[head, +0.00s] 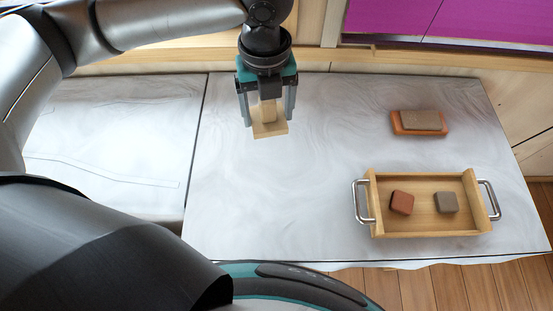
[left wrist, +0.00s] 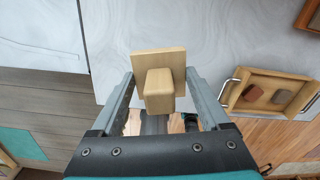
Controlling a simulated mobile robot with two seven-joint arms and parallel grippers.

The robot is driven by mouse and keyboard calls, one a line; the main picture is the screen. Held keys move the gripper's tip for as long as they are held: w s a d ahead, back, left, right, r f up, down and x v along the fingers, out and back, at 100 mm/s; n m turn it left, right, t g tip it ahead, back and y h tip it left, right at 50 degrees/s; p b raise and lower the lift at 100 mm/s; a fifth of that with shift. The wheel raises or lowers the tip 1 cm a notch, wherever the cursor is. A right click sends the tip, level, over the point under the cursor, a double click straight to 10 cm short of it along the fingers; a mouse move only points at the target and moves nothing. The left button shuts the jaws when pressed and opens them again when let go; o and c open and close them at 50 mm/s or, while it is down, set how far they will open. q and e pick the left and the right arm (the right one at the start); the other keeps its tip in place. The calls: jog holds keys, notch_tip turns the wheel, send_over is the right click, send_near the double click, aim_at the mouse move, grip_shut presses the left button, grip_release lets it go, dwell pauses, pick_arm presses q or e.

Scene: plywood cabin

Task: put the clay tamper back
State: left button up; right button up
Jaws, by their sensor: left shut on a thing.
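The clay tamper (head: 270,130) is a pale wooden piece with a square plate and a block handle. My left gripper (head: 267,108) is shut on its handle and holds it with the plate down, over the back left part of the marbled table. In the left wrist view the tamper (left wrist: 158,62) sits between the two fingers of the left gripper (left wrist: 160,88). Whether the plate touches the table cannot be told for sure. My right gripper is not in view.
A wooden tray (head: 425,232) with metal handles stands at the front right, holding a reddish block (head: 402,203) and a grey-brown block (head: 446,203). Behind it lies an orange-brown base (head: 398,131) with a grey-brown slab (head: 424,121) on it. The table's middle is clear.

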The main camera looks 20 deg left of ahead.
aim_at(276, 105)
pick_arm(q)
jog(key=m, duration=0.1)
jog(key=r+m+p, duration=0.1)
jog(key=m, duration=0.1)
jog(key=shift+d, duration=0.3)
jog(key=m, duration=0.1)
jog(key=m+p, duration=0.1)
jog(key=m, duration=0.1)
jog(key=r+m+p, duration=0.1)
jog(key=shift+s+d, duration=0.1)
jog(key=shift+d, duration=0.2)
jog(key=m, duration=0.1)
jog(key=m+p, duration=0.1)
jog(key=m, duration=0.2)
jog(key=shift+d+r+p, duration=0.25)
jog(key=shift+r+p, duration=0.05)
jog(key=shift+r, duration=0.05)
jog(key=shift+f, duration=0.1)
notch_tip(276, 105, down, 16)
jog(key=shift+s+f, duration=0.1)
jog(key=shift+f, duration=0.05)
jog(key=shift+f+b, duration=0.4)
jog(key=shift+f, duration=1.35)
